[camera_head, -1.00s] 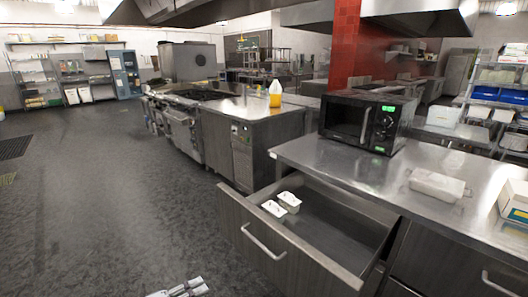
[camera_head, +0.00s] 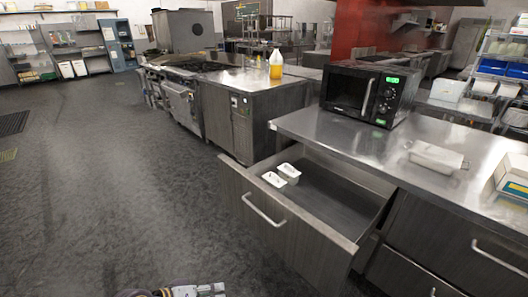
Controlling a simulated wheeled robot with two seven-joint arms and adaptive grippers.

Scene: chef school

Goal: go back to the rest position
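Part of my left gripper (camera_head: 203,291) shows at the bottom edge of the head view, over the dark floor and in front of and to the left of the open drawer. Most of it is cut off by the frame, so I cannot tell whether its fingers are open or shut. I see nothing held in the visible part. My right gripper is out of view.
An open drawer (camera_head: 343,226) juts from the steel counter (camera_head: 310,128), with two small white containers (camera_head: 281,174) inside. The floor (camera_head: 110,190) at left is clear.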

